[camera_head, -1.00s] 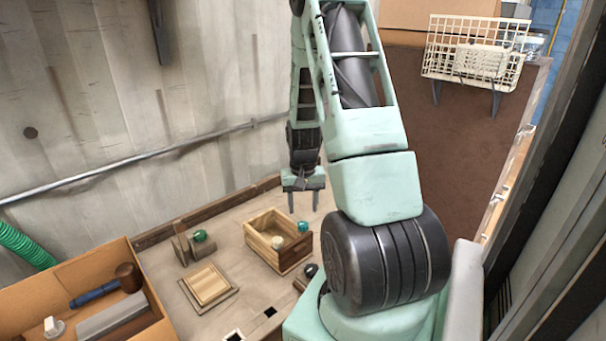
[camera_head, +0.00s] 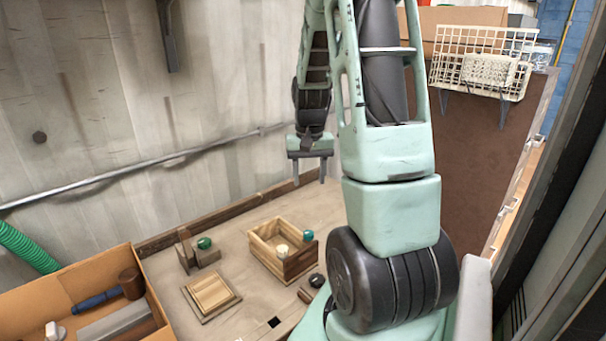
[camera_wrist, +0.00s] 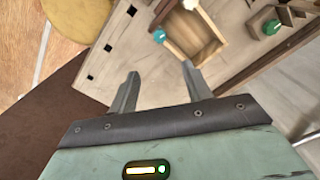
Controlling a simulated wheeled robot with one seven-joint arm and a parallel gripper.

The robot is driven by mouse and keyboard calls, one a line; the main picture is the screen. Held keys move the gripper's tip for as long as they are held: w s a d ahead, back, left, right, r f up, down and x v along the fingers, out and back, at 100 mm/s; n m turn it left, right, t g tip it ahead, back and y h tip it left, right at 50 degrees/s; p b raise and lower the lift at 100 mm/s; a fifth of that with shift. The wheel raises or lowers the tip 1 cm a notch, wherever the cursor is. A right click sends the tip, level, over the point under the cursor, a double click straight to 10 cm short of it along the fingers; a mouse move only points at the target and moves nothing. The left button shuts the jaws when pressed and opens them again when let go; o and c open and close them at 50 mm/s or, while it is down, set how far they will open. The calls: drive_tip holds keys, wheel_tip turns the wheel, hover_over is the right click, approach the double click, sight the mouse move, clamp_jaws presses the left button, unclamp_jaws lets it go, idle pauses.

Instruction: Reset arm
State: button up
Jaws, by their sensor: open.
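My gripper (camera_head: 309,174) hangs above the far edge of the workbench (camera_head: 235,247), with its fingers pointing down and apart. In the wrist view my gripper (camera_wrist: 160,88) also shows two spread fingers with nothing between them. On the bench below is an open wooden box (camera_head: 267,262). My arm covers part of the scene right of the box.
A wooden block with a green ball (camera_head: 204,243) stands left of the box. A square wooden lid (camera_head: 211,293) lies in front. A cardboard box (camera_head: 62,301) with a mallet (camera_head: 130,284) is at lower left. A white wire basket (camera_head: 480,62) is at upper right. A wall stands behind the bench.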

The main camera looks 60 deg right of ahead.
drive_tip(key=shift+a, duration=0.1)
drive_tip(key=w+a+r+n, duration=0.1)
drive_tip(key=w+a+n, duration=0.25)
drive_tip(key=a, duration=1.05)
drive_tip(key=w+a+r+n, duration=0.1)
drive_tip(key=w+a+n, duration=0.3)
drive_tip(key=a, duration=0.9)
drive_tip(key=s+a+n, duration=1.1)
drive_tip(key=s+a, duration=0.6)
drive_tip(key=a, duration=0.3)
drive_tip(key=shift+s+a+r+y, duration=0.25)
drive_tip(key=shift+y, duration=0.05)
